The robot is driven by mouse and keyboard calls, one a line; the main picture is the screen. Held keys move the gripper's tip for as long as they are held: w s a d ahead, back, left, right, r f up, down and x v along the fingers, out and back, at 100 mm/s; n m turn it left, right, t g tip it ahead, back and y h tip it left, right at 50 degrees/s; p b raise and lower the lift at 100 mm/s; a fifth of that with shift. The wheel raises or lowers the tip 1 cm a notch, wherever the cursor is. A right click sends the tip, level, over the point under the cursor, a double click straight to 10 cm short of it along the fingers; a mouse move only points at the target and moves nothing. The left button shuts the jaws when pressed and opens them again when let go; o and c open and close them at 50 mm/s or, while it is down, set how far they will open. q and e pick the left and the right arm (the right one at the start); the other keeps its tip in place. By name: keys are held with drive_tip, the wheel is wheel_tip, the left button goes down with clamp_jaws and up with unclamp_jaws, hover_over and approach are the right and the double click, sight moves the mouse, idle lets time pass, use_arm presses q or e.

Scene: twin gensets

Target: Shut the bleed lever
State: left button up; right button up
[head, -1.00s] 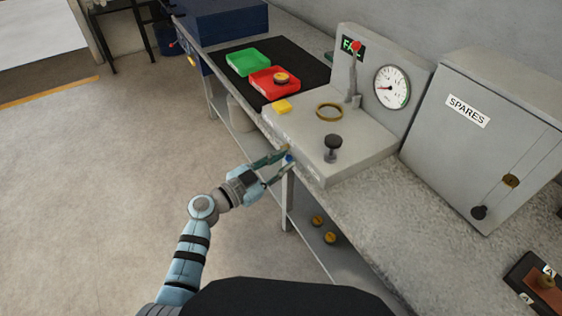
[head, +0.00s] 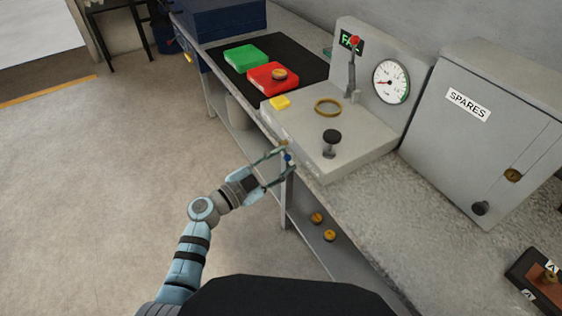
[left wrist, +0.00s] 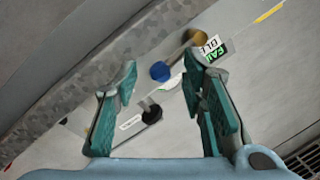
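The bleed lever's blue knob (head: 288,157) shows at the front side of the grey test unit (head: 360,160). In the left wrist view the blue knob (left wrist: 160,71) lies in line with the gap between my fingers, with a brass part (left wrist: 199,36) beyond it and a partly hidden label reading "BLE" (left wrist: 211,43). My left gripper (head: 281,166) is open, its two fingers apart around the knob's line of sight. In the left wrist view the gripper (left wrist: 160,80) holds nothing, and I cannot tell whether a finger touches the knob. My right gripper is out of view.
On the unit are a black knob (head: 332,137), a brass ring (head: 328,107), a red-tipped lever (head: 354,70) and a gauge (head: 391,82). The SPARES cabinet (head: 480,130) stands right. Floor left of the bench is clear.

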use_arm(q)
drive_tip(key=v, duration=1.1)
drive_tip(key=shift+s+a, duration=0.3)
